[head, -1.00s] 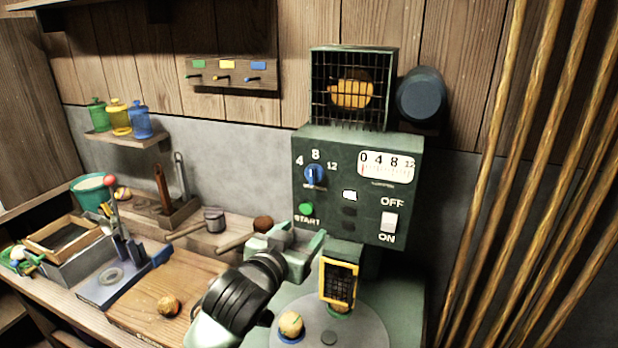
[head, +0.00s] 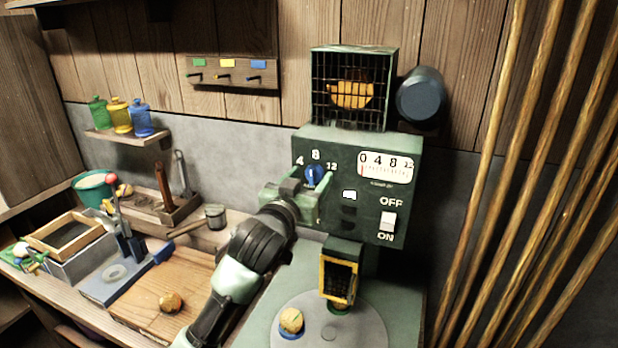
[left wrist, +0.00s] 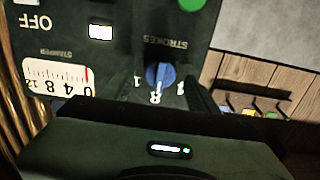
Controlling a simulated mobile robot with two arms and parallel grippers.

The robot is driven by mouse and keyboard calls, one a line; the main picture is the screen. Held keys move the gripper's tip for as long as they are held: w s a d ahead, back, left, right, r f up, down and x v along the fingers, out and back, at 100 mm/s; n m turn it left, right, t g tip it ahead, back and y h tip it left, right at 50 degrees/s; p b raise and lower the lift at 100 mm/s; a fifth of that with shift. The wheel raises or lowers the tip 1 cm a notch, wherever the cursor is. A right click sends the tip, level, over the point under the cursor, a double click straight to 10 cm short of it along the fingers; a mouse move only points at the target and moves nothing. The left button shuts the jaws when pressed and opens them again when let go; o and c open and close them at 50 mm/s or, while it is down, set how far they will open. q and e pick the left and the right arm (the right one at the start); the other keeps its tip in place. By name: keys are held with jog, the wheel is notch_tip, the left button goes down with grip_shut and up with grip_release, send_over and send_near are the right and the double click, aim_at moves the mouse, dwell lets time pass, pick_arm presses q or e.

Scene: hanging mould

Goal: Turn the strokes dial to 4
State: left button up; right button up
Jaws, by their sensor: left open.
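The blue strokes dial (head: 315,175) is on the front of the green machine (head: 365,150), below the marks 4, 8 and 12. In the left wrist view the dial (left wrist: 160,75) appears upside down, with its pale pointer line toward the 8. My left gripper (head: 308,188) is open, its fingertips just below and around the dial. In the left wrist view its dark fingers (left wrist: 165,98) lie on either side of the dial and partly cover the outer numbers. Contact with the dial cannot be told. My right gripper is in neither view.
An OFF/ON switch (head: 388,222) and a white scale (head: 385,167) share the panel. A wooden board (head: 190,275) lies to the left. Poles (head: 535,180) lean at the right.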

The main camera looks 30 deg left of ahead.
pick_arm(q)
grip_shut()
jog(key=shift+n, duration=0.3)
jog(key=shift+r+n+p, duration=0.1)
jog(key=shift+n+p, duration=0.5)
jog(key=n+p, duration=0.3)
jog(key=n, duration=0.1)
jog(key=n+p, duration=0.3)
jog(key=n, duration=0.1)
jog(key=shift+a, duration=0.1)
jog(key=shift+n+p, duration=0.5)
jog(key=shift+n, duration=0.5)
jog(key=shift+f, duration=0.2)
